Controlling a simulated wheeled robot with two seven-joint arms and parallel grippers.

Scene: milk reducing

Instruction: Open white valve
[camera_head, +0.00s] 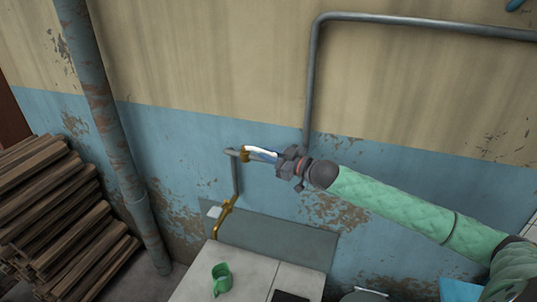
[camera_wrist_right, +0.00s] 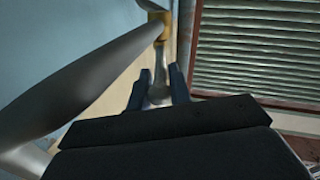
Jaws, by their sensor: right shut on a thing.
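The white valve handle (camera_head: 255,149) is at the upper end of a thin pipe by the blue wall, beside a brass fitting (camera_head: 244,155). My right gripper (camera_head: 268,156) reaches it from the right and is shut on the handle. In the right wrist view the pale handle (camera_wrist_right: 160,93) lies between the two fingers (camera_wrist_right: 159,90), with the brass fitting (camera_wrist_right: 160,20) just beyond the fingertips. Part of the handle is hidden by the fingers. My left gripper is not in view.
A grey pipe (camera_head: 312,85) runs along the wall above my right arm. A thick rusty pipe (camera_head: 100,100) and a stack of wood (camera_head: 60,205) stand at the left. A white counter (camera_head: 245,268) with a green cup-like thing (camera_head: 221,280) lies below.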

